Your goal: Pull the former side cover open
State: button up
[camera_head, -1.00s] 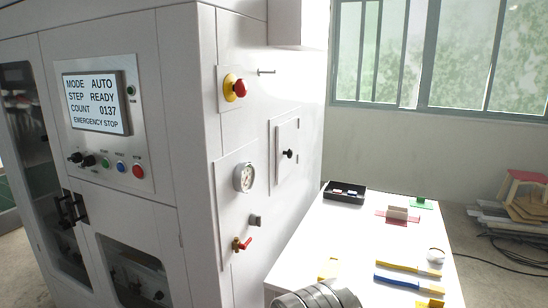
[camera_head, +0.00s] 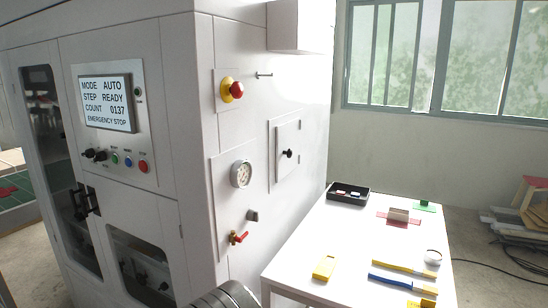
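The side cover (camera_head: 293,138) is a small pale upright panel on the right side wall of the white machine (camera_head: 230,130). A black knob (camera_head: 288,153) sticks out of it. The cover looks closed against the wall, though a narrow gap would be too small to tell. My gripper is not in view. Only a grey rounded part of my own arm (camera_head: 228,297) shows at the bottom edge, below and left of the cover, apart from it.
The side wall also bears a red-and-yellow emergency button (camera_head: 232,90), a gauge (camera_head: 241,174) and a red-handled valve (camera_head: 239,238). A white table (camera_head: 345,245) stands to the right with a black tray (camera_head: 347,194), yellow block (camera_head: 325,267) and tools.

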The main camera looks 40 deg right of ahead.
aim_at(288, 156)
jog(key=u, duration=0.6)
jog(key=k, duration=1.3)
jog(key=z, duration=0.95)
jog(key=i, duration=1.25)
jog(key=z, duration=0.05)
